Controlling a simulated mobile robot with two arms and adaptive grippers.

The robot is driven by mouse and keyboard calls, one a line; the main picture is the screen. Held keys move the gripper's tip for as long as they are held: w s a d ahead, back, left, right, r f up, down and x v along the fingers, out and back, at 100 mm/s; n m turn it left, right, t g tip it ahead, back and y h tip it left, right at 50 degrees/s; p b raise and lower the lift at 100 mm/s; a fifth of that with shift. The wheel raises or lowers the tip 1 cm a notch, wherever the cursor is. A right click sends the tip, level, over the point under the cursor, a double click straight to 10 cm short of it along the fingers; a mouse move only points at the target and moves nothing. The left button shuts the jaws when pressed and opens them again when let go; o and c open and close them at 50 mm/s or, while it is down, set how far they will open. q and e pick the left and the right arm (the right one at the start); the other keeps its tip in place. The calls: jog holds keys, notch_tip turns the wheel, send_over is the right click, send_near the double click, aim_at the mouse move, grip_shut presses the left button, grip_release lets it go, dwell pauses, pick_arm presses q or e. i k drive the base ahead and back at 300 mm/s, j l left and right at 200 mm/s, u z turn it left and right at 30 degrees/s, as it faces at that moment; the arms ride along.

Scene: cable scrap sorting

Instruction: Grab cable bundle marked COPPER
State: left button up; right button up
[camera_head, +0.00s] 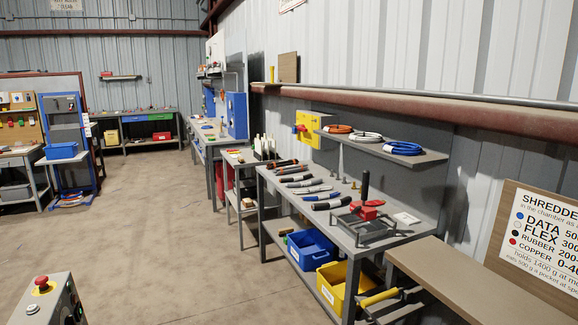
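Three coils of cable lie on a grey wall shelf (430,157) at right of centre: an orange-red coil (339,129), a whitish coil (366,138) and a blue coil (403,149). I can read no COPPER mark on any coil. Several elongated items (305,182) with dark and lighter parts lie in a row on the grey bench below; they are too small to identify. A sign (540,235) at the right lists DATA, FLEX, RUBBER and COPPER, with a red dot beside COPPER. Neither of my grippers is in view.
The grey bench (362,250) holds a dark stand with a red part (367,209). A blue bin (309,249) and a yellow bin (340,289) sit low on it. A brown-topped table (450,275) adjoins at right. A control box (48,302) with a red button stands front left. The middle floor is clear.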

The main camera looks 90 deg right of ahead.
aim_at(271, 165)
jog(key=z, duration=2.75)
jog(key=i+j+u, duration=0.1)
jog(key=i+u, duration=0.25)
jog(key=i, duration=0.5)
jog(key=i+l+u, duration=0.1)
jog(key=i+u, duration=0.2)
jog(key=i, duration=0.6)
jog(key=i+z, duration=0.15)
jog(key=i, duration=0.45)
jog(key=i+j+z, duration=0.15)
jog(key=i, duration=0.45)
jog(key=i+j+z, duration=0.2)
jog(key=i, duration=0.4)
